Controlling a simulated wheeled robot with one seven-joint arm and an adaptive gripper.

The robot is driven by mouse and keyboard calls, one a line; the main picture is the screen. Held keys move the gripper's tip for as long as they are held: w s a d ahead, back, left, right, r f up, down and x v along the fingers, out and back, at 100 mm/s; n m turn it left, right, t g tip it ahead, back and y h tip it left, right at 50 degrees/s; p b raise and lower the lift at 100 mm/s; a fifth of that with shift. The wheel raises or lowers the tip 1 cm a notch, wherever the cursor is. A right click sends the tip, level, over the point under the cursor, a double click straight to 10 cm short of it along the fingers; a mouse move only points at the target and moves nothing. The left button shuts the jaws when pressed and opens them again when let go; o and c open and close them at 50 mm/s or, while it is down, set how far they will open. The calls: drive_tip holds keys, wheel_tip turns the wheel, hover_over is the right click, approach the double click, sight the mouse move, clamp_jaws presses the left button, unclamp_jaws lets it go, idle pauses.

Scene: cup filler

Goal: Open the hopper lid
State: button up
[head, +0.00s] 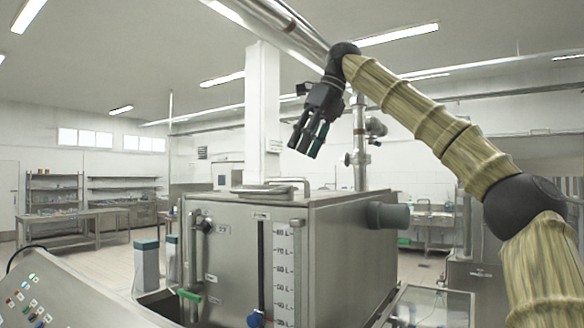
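The hopper is a large steel tank (345,245) in the middle of the head view, with a litre scale on its front. Its lid (262,191) is a flat metal plate that appears to lie closed on top, at the front left. A bent bar handle (292,180) rises beside or on the lid; I cannot tell exactly where it is fixed. My gripper (304,151) hangs above the tank top, fingers pointing down and slightly left. Its dark fingers are spread with a gap between them, and they hold nothing. The gripper is apart from lid and handle.
A vertical pipe with valves (360,150) stands behind the tank, and a white column (263,110) rises beyond it. A sloped control panel (60,290) is at the lower left. A grey cylinder (388,215) juts from the tank's right side. The air above the lid looks free.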

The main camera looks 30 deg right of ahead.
sight(291, 179)
drive_tip(key=w+f, duration=0.2)
drive_tip(key=w+a+f, duration=0.1)
drive_tip(key=w+f, duration=0.1)
drive_tip(key=f, duration=0.1)
drive_tip(key=shift+w+a+p, duration=0.2)
drive_tip(key=shift+w+p, duration=0.05)
drive_tip(key=shift+p, duration=0.1)
drive_tip(key=shift+s+a+f, duration=0.1)
drive_tip(key=shift+s+f, duration=0.15)
drive_tip(key=shift+s, duration=0.2)
drive_tip(key=shift+s+a+f, duration=0.1)
drive_tip(key=shift+s+f, duration=0.1)
drive_tip(key=shift+s, duration=0.2)
drive_tip(key=shift+w+a+f, duration=0.15)
drive_tip(key=shift+w+f, duration=0.3)
drive_tip(key=shift+w, duration=0.35)
drive_tip(key=shift+s+r, duration=0.15)
drive_tip(key=shift+s, duration=0.2)
drive_tip(key=shift+c, duration=1.4)
drive_tip(key=shift+s, duration=0.15)
drive_tip(key=c, duration=0.4)
clamp_jaws()
